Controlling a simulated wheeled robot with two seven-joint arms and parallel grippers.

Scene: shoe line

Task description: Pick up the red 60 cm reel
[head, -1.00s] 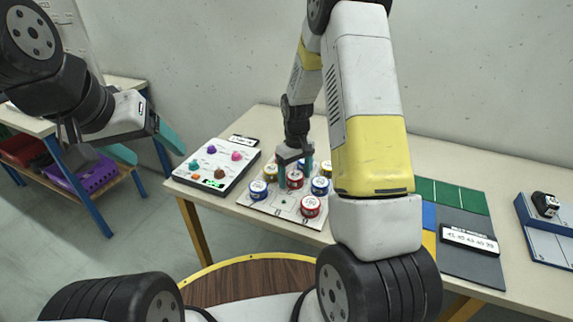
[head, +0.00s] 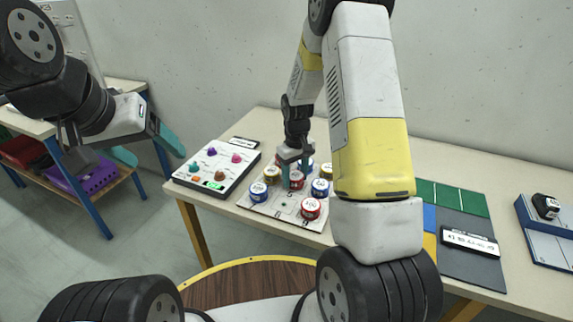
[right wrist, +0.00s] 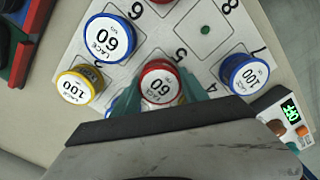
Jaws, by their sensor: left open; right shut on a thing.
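The red 60 reel (right wrist: 158,85) is between the teal fingertips of my right gripper (right wrist: 157,93) in the right wrist view, with its label facing up. My right gripper (head: 296,170) is shut on this red reel (head: 297,181), over the white numbered board (head: 285,209). I cannot tell whether the reel is clear of the board. Another red reel (head: 311,208) stands near the board's front edge. My left gripper (head: 124,142) is open and empty, in the air at the left, away from the table.
Close by stand a blue 60 reel (right wrist: 109,38), a blue 100 reel (right wrist: 244,73) and a yellow 100 reel (right wrist: 80,84). A panel with coloured knobs (head: 216,166) lies left of the board. Green and grey mats (head: 470,262) lie at the right. A bare slot shows on the board.

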